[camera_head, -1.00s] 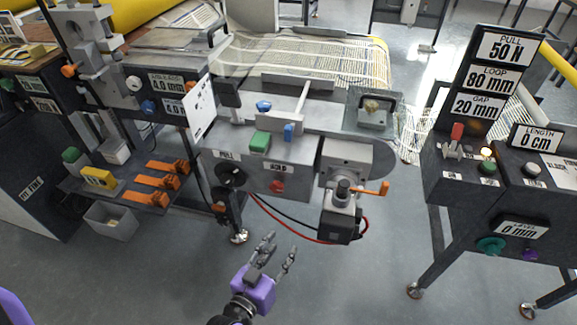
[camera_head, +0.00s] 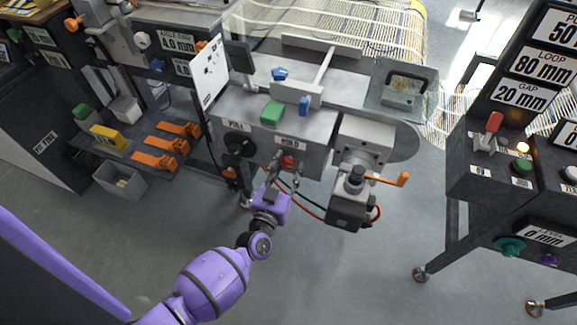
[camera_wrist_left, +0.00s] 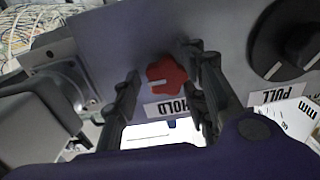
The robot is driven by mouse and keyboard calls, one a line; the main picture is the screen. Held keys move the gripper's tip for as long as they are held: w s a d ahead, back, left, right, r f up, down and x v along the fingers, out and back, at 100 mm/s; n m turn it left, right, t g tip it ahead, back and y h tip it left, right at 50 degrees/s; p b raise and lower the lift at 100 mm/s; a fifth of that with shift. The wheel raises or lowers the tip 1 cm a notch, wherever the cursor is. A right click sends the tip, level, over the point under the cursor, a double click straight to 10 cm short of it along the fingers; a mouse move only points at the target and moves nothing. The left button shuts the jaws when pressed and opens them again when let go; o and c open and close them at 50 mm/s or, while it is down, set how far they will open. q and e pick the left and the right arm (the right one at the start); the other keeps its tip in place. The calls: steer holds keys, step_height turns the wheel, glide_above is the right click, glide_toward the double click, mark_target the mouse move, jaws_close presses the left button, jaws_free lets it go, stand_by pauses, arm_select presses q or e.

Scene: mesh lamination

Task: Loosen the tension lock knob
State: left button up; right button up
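A red lobed knob (camera_head: 287,161) sits on the front of the grey machine, beside a label reading HOLD. In the left wrist view the red knob (camera_wrist_left: 165,73) has a white mark. No readable label says tension lock. My left gripper (camera_head: 284,177) is just in front of the red knob. In the wrist view its fingers (camera_wrist_left: 163,63) are spread, one on each side of the knob, with gaps visible; contact is not visible. A large black knob (camera_head: 238,144) labelled PULL sits to the left; it also shows in the wrist view (camera_wrist_left: 285,40). My right gripper is out of view.
A motor unit with an orange handle (camera_head: 388,180) and red and black cables stands right of the gripper. A green block (camera_head: 271,113) and blue knob (camera_head: 280,74) are on top of the machine. A control stand (camera_head: 490,180) is at the right.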

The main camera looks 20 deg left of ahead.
arm_select(q)
steer(key=shift+w, duration=0.2)
steer(key=shift+c, duration=0.5)
steer(key=shift+d, duration=0.1)
jaws_close()
